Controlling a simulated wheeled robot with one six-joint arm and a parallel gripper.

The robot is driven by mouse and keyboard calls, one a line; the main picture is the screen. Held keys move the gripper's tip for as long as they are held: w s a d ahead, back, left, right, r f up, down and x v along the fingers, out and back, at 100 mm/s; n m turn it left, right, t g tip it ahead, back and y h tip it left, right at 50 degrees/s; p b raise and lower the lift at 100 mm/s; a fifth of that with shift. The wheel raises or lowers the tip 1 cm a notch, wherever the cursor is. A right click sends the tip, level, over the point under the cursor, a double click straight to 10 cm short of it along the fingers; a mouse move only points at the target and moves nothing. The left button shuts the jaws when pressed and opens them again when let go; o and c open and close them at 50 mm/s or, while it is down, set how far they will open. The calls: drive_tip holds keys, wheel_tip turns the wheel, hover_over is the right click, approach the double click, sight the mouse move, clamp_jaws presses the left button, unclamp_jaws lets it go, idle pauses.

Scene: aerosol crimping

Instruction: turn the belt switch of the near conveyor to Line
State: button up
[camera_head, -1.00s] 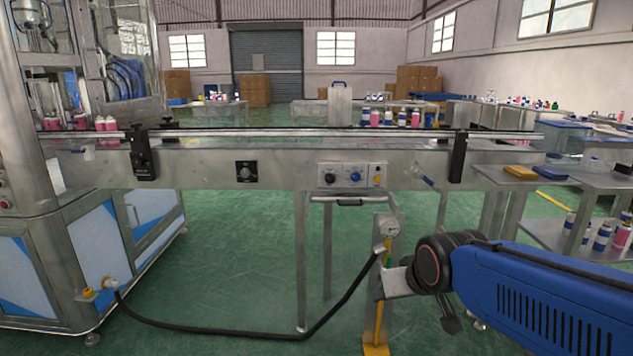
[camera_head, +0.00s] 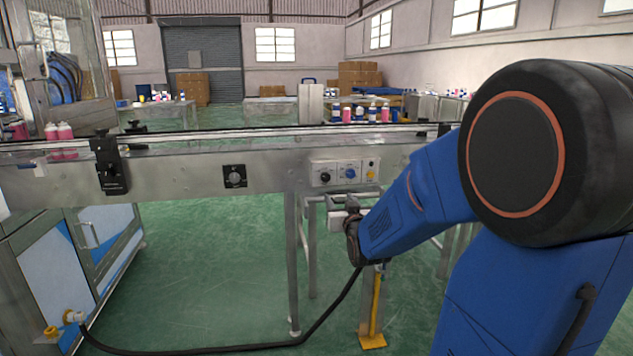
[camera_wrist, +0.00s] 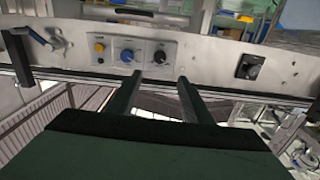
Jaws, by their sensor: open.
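The near conveyor (camera_head: 268,181) spans the head view, its steel side facing me. A control panel (camera_head: 338,164) on that side holds a black knob (camera_head: 325,178), a blue knob (camera_head: 350,173) and a yellow button. A separate black rotary switch (camera_head: 235,176) sits further left. The wrist view shows the panel inverted, with the black knob (camera_wrist: 160,57), blue knob (camera_wrist: 127,55) and separate switch (camera_wrist: 250,67). My gripper (camera_wrist: 160,77) is open and empty, its fingertips pointing toward the black knob, apparently apart from it. Labels and knob settings are too small to read.
A yellow-footed post (camera_head: 372,340) stands under the conveyor by my arm. A black hose (camera_head: 230,349) runs along the floor from the machine at left. A blue-handled valve (camera_wrist: 55,42) juts out near the panel. Green floor is open in front of the conveyor.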

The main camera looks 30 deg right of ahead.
sight(326, 178)
drive_tip(key=x, duration=1.7)
drive_tip(key=shift+w+f, duration=0.1)
drive_tip(key=shift+w, duration=0.1)
drive_tip(key=c, duration=1.1)
